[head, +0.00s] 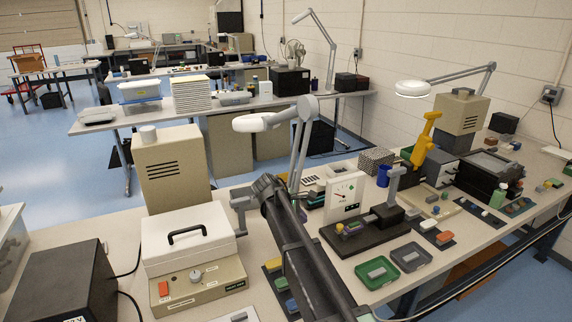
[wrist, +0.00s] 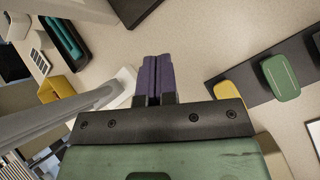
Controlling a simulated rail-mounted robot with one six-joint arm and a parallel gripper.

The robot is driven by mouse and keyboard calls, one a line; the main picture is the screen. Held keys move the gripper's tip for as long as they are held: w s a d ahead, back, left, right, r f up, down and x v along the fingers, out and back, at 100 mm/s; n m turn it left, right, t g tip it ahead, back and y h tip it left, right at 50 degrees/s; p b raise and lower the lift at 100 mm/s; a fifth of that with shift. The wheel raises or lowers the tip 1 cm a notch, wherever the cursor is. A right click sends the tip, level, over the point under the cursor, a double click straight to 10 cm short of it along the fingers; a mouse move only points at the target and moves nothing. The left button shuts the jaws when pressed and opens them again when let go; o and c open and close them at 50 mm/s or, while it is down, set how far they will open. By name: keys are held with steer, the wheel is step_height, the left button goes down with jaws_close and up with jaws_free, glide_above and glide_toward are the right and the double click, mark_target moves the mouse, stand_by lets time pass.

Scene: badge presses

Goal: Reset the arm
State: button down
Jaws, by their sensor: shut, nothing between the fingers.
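My gripper (wrist: 153,80) shows in the wrist view with its two purple fingers together and nothing between them. It points over the beige bench top and is apart from the pieces around it. In the head view my dark arm (head: 303,255) slants up from the bottom edge across the bench, between the white-lidded machine (head: 188,238) and the black-based press (head: 370,232).
In the wrist view a green piece (wrist: 281,77) lies on a dark strip at the right, and a grey bar (wrist: 65,120) crosses the left. In the head view a lamp (head: 262,122), gauge (head: 345,194), green tray (head: 378,272) and grey tray (head: 411,257) crowd the bench near my arm.

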steer(key=s+d+f+m+g+y, duration=0.1)
steer(key=s+d+m+y, duration=0.2)
steer(key=s+m, duration=0.5)
steer(key=s+d+f+m+y, duration=0.2)
steer(key=s+m, duration=0.6)
steer(key=s, duration=1.4)
steer(key=shift+d+g+y+p, duration=0.3)
steer(key=shift+d+g+y, duration=0.1)
steer(key=shift+d+y, duration=0.9)
